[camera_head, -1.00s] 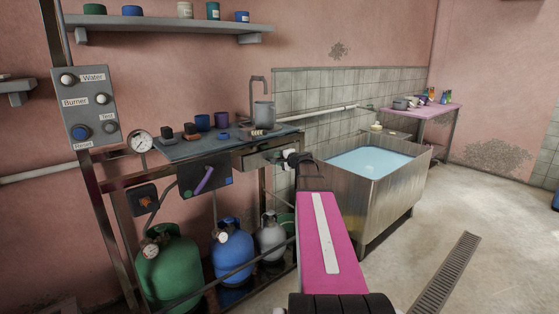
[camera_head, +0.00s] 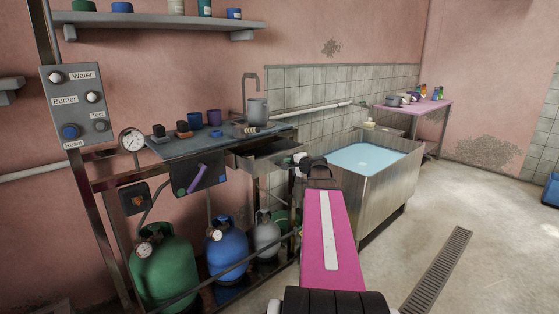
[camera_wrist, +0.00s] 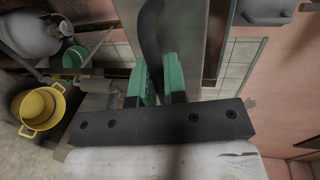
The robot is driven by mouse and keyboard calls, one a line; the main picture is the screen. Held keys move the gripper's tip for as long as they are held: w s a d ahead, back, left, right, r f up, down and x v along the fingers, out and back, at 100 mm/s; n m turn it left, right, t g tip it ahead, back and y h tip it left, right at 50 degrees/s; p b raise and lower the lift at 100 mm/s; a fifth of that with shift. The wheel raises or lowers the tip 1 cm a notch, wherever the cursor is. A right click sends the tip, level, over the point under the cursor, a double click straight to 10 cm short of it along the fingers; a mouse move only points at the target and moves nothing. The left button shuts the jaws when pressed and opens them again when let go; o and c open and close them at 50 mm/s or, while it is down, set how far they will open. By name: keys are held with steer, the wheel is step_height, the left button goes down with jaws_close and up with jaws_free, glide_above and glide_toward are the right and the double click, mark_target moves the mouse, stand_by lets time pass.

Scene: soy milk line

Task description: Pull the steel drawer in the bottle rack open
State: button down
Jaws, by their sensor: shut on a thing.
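The steel drawer (camera_head: 262,158) sits under the right end of the rack's worktop. It is partly open, and its dark inside shows from above in the head view. My gripper (camera_head: 301,160) is at the drawer's front end. In the wrist view the green fingertips (camera_wrist: 158,82) are closed on the dark, curved drawer handle (camera_wrist: 149,35), in front of the steel drawer front (camera_wrist: 188,35). The part of the handle between the fingers is partly hidden.
Green (camera_head: 163,270), blue (camera_head: 229,248) and grey (camera_head: 266,235) bottles stand low in the rack. A steel tank of bluish liquid (camera_head: 368,158) stands close to the right. A yellow pot (camera_wrist: 40,108) shows in the wrist view. Open floor with a drain grate (camera_head: 440,268) lies front right.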

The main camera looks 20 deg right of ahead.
steer(key=f+v, duration=0.2)
steer(key=v, duration=0.7)
steer(key=shift+s, duration=0.4)
steer(key=shift+d, duration=0.1)
steer(key=c, duration=1.2)
jaws_free()
steer(key=v, duration=1.1)
